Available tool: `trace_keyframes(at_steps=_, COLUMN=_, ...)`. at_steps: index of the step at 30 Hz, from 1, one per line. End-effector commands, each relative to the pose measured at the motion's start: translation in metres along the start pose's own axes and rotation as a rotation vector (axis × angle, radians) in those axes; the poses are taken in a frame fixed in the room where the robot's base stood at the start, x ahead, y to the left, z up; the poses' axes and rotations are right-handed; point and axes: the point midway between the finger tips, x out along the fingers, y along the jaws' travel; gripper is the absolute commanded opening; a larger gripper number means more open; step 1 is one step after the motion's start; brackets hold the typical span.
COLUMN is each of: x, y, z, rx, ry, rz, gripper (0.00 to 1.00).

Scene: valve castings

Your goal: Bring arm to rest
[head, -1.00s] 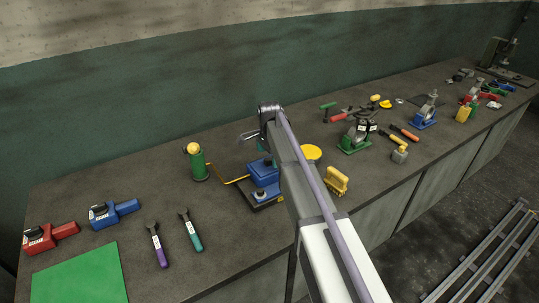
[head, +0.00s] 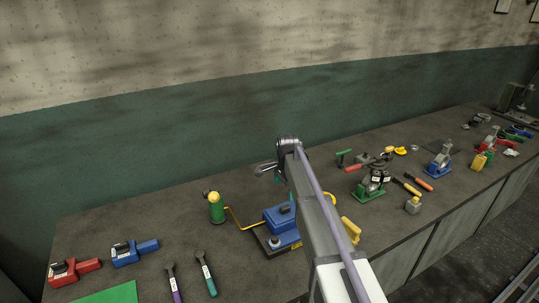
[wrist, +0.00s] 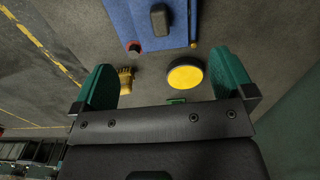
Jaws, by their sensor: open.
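In the head view my arm reaches up over the bench, and its bent upper end hangs above the area behind the blue box unit (head: 280,215). My gripper is mostly hidden there behind the arm link. In the wrist view my gripper (wrist: 164,75) has its two green fingers wide apart, with nothing between them in its grasp. Beyond the fingers I see the blue box unit (wrist: 150,22), a round yellow disc (wrist: 185,77) and a yellow brush-like block (wrist: 126,80), all apart from the fingers.
The bench (head: 150,222) runs along the wall. A green cylinder (head: 216,208), red tool (head: 72,271), blue tool (head: 135,252) and two wrenches (head: 205,273) lie left. Green (head: 369,186) and blue (head: 438,163) clamp-like fixtures and loose tools stand right. Air above is clear.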

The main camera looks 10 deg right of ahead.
Motion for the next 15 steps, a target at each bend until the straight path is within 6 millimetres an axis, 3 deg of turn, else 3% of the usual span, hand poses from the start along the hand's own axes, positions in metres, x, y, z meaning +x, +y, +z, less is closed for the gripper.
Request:
trace_keyframes(at_steps=3, x=0.000, y=0.001, z=0.000, rx=-0.133, ry=0.000, rz=0.000, gripper=1.00)
trace_keyframes(at_steps=5, x=0.000, y=0.018, z=0.006, rx=-0.300, ry=0.000, rz=0.000, gripper=1.00)
trace_keyframes(at_steps=8, x=0.007, y=0.101, z=0.036, rx=-0.692, ry=0.000, rz=0.001, gripper=1.00)
trace_keyframes(at_steps=9, x=0.011, y=0.139, z=0.049, rx=-0.845, ry=0.000, rz=0.001, gripper=1.00)
trace_keyframes(at_steps=12, x=0.021, y=0.217, z=0.077, rx=-1.121, ry=0.000, rz=0.001, gripper=1.00)
trace_keyframes(at_steps=15, x=0.028, y=0.270, z=0.096, rx=-1.234, ry=0.001, rz=0.001, gripper=1.00)
